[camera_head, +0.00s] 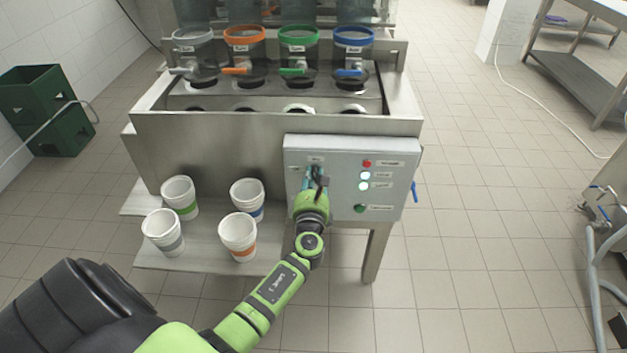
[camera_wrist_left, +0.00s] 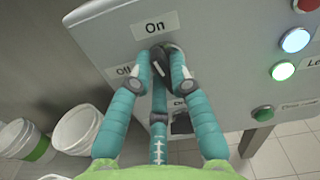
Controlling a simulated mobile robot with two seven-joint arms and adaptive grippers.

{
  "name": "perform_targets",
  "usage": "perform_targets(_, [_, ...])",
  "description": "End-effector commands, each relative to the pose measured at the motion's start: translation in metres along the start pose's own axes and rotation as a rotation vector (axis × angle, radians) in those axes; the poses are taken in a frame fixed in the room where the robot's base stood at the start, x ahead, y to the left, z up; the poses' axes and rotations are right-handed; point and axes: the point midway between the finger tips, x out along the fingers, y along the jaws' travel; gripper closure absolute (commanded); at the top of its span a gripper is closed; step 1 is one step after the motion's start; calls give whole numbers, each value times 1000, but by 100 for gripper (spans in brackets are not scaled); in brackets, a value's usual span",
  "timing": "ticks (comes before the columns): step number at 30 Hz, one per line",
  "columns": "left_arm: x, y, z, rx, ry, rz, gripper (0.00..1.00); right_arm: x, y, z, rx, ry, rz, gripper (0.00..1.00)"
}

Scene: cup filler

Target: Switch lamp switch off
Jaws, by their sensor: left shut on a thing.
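The grey control box (camera_head: 342,178) is mounted on the front of the steel machine. Its black rotary lamp switch (camera_wrist_left: 160,62) sits under the "On" label (camera_wrist_left: 154,27), with an "Off" label (camera_wrist_left: 121,71) to its left in the left wrist view. My left gripper (camera_head: 315,178) is at the switch, its teal fingers (camera_wrist_left: 163,68) closed around the black knob from both sides. The knob's exact angle is partly hidden by the fingers. My right gripper is not in view.
The box also has a red light (camera_head: 367,163), two lit white lights (camera_head: 364,175) and a green button (camera_head: 359,208). Several white cups stand on the low steel shelf (camera_head: 150,254) left of my arm. Green crates (camera_head: 40,105) stand far left.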

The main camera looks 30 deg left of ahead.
Motion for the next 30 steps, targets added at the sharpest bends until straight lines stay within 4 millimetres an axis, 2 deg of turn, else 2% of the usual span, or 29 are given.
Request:
perform_targets(3, [0, 1, -4, -102, 0, -1, 100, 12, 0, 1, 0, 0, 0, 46])
perform_targets(30, [-1, 2, -10, -962, 1, 0, 100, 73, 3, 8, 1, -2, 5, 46])
